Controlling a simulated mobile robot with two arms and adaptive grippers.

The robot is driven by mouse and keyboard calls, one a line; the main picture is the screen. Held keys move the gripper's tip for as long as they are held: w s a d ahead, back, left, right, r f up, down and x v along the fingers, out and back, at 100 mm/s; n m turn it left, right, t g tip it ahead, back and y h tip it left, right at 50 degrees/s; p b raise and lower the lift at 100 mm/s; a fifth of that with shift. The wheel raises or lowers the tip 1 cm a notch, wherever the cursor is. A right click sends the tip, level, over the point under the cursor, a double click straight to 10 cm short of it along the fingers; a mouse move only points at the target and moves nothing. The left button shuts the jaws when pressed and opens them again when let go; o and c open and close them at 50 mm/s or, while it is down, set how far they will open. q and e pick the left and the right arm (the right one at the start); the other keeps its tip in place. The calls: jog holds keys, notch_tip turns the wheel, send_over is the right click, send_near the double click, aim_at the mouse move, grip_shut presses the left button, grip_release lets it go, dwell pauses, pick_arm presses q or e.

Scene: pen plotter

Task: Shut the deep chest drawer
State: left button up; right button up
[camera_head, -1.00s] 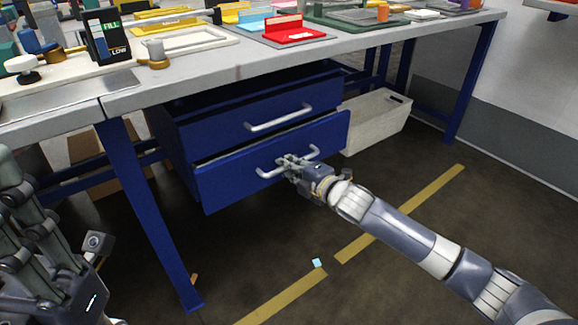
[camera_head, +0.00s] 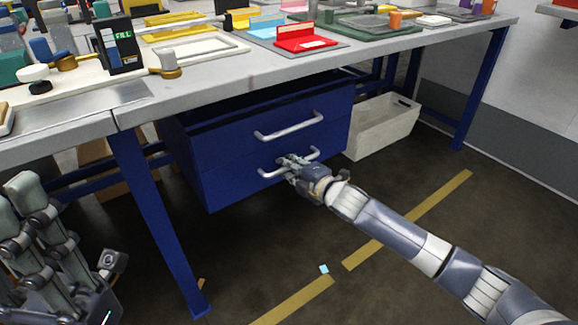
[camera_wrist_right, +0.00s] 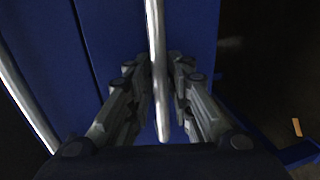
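The blue drawer chest hangs under the workbench. Its lower, deep drawer (camera_head: 235,186) has a plain blue front with a silver bar handle (camera_head: 267,171). The lower front stands about in line with the upper drawer front (camera_head: 225,142), with a thin seam between them. My right gripper (camera_head: 287,164) is at the lower handle. In the right wrist view, its fingers (camera_wrist_right: 159,72) lie close on both sides of the handle bar (camera_wrist_right: 156,30) and look closed on it. My left gripper (camera_head: 38,205) is at the lower left, away from the chest; its finger gap is unclear.
The workbench (camera_head: 215,75) carries trays, a red holder and a FILL/LOW container. A blue bench leg (camera_head: 165,225) stands left of the chest. A pale open bin (camera_head: 380,128) stands right of it. The floor in front is open, with yellow tape (camera_head: 415,218) and a small light-blue piece (camera_head: 324,269).

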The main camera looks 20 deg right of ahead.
jog(key=v, duration=1.2)
dwell(0.3)
